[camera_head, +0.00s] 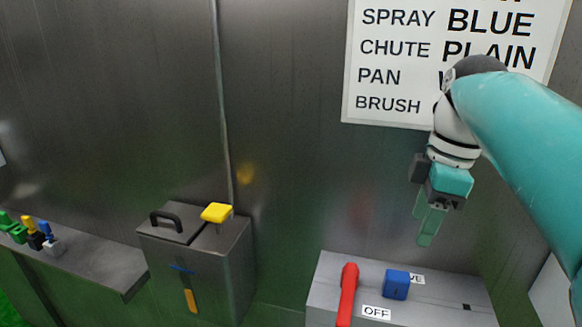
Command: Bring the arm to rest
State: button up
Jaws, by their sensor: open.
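My arm (520,125) reaches in from the right edge, teal with a white wrist. My gripper (432,222) points down at the right, its green fingers empty. On that box (440,295) are a red lever (348,292) and a blue block-shaped knob (396,284). In this view the fingers are apart from both. The gap between the fingers is hard to see from this angle.
A white sign (395,70) hangs on the wall, partly hidden by my arm. A metal bin (215,265) has a black handle (167,222) and a yellow knob (216,212). A shelf (100,265) at left holds several small coloured items (45,235). Open wall lies between bin and arm.

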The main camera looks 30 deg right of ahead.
jog(key=shift+a, duration=0.1)
jog(key=w+a+f+m+t, duration=0.1)
jog(key=w+a+f+m, duration=0.1)
jog(key=a+f, duration=0.3)
jog(key=w+a+f+m+t, duration=0.2)
jog(key=a+f, duration=0.3)
jog(key=a, duration=0.7)
jog(key=w+a+f+m+t+h, duration=0.1)
jog(key=w+a+f+m, duration=0.3)
jog(key=a, duration=0.5)
jog(key=shift+w+f+t, duration=0.2)
jog(key=shift+f+t, duration=0.1)
jog(key=shift+f, duration=0.6)
jog(key=c, duration=0.3)
jog(key=shift+c, duration=0.2)
